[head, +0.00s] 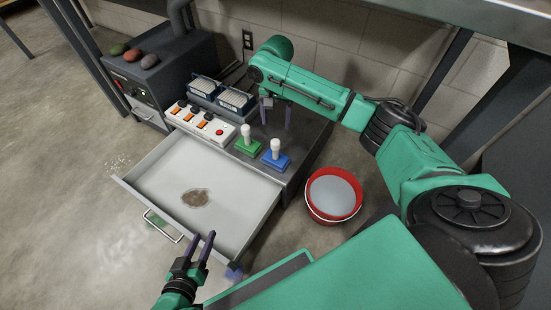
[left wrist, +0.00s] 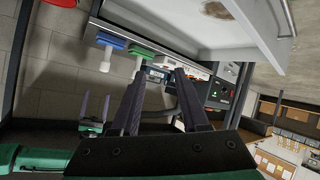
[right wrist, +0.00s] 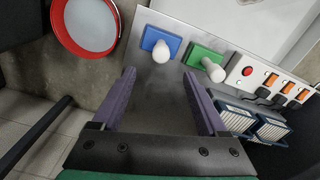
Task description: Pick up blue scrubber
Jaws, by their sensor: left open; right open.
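The blue scrubber (head: 275,155) stands upright on the dark cabinet top, its white handle pointing up. It also shows in the left wrist view (left wrist: 111,41) and the right wrist view (right wrist: 160,43). A green scrubber (head: 247,142) with a white handle stands beside it, to its left in the head view. My right gripper (head: 276,113) is open and empty above the cabinet top, behind the scrubbers; in the right wrist view its fingers (right wrist: 160,90) point toward the blue scrubber, apart from it. My left gripper (head: 199,250) is open and empty in front of the open drawer.
The open drawer (head: 150,196) holds a brown stain. A red bucket (head: 334,195) stands on the floor right of the cabinet. A switch panel (head: 200,122), blue racks (head: 236,101) and a dark machine (head: 155,75) with stones on top stand to the left.

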